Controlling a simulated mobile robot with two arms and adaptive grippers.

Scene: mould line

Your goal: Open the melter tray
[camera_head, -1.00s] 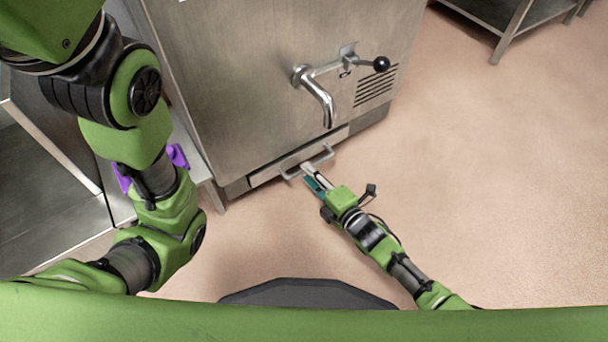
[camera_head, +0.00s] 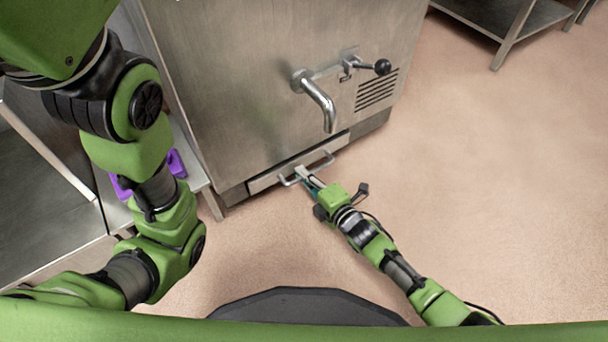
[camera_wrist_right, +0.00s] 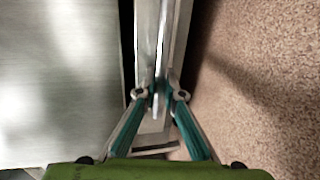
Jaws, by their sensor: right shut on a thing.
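The melter (camera_head: 270,80) is a steel cabinet with a spout and a black-knobbed lever on its front. The melter tray (camera_head: 262,182) is a low drawer front at the cabinet's base, with a bar handle (camera_head: 326,163). The tray front looks about flush with the cabinet. My right gripper (camera_head: 302,176) is shut on the handle near its left end. In the right wrist view the handle bar (camera_wrist_right: 161,65) runs between the two teal-sided fingers. My left arm stands at the left of the head view, but its gripper is not seen.
A steel table (camera_head: 50,215) stands at the left, with a purple object (camera_head: 176,162) partly hidden behind my left arm. Another steel table (camera_head: 510,25) is at the upper right. The floor (camera_head: 480,190) in front of and right of the melter is clear.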

